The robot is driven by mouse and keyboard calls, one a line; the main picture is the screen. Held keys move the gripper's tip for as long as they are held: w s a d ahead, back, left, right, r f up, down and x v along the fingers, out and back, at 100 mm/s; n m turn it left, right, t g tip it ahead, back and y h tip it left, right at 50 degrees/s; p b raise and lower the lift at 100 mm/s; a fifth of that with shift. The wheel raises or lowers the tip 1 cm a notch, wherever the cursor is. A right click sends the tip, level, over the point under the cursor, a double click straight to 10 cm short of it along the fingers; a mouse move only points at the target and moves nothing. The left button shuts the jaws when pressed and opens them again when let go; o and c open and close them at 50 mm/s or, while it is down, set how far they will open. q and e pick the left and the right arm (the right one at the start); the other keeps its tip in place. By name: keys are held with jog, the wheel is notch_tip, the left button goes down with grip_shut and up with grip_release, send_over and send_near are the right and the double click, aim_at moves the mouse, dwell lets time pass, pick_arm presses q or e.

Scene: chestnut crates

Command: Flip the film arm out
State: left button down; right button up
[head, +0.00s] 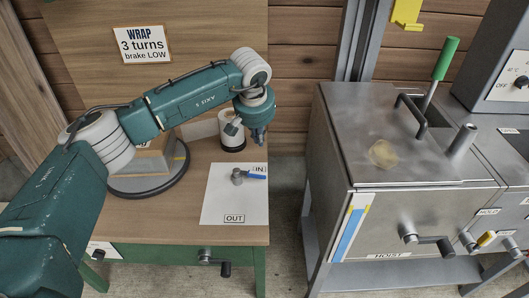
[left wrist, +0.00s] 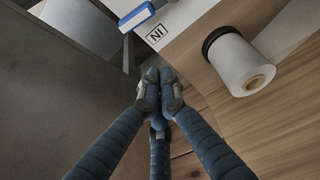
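The film arm (head: 250,176) is a small lever with a grey hub and a blue handle on a white plate (head: 218,203). Its handle points right, beside the IN label (head: 259,168); the OUT label (head: 234,219) is at the plate's front. The blue handle (left wrist: 138,17) also shows at the top of the left wrist view. My left gripper (head: 259,139) is above the table's back right edge, beyond the handle and apart from it. Its fingers (left wrist: 160,78) are together with nothing seen between them. My right gripper is not in view.
A white film roll (head: 231,127) on a black base stands left of my left gripper. A dark-rimmed turntable (head: 140,185) bearing a wooden crate is partly hidden by my arm. A crank (head: 216,261) is on the table front. A metal vat (head: 400,150) stands right, across a gap.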

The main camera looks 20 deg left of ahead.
aim_at(250, 174)
pick_arm(q)
jog(key=x, duration=0.9)
jog(key=shift+f+b, duration=0.4)
jog(key=shift+s+d, duration=0.1)
jog(key=shift+s, duration=0.25)
jog(key=shift+s+r+p, duration=0.1)
jog(key=shift+s+p, duration=0.25)
jog(key=shift+s, duration=0.5)
jog(key=shift+s+d, duration=0.1)
jog(key=shift+s, duration=0.7)
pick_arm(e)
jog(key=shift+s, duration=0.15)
pick_arm(q)
jog(key=shift+s+d, duration=0.1)
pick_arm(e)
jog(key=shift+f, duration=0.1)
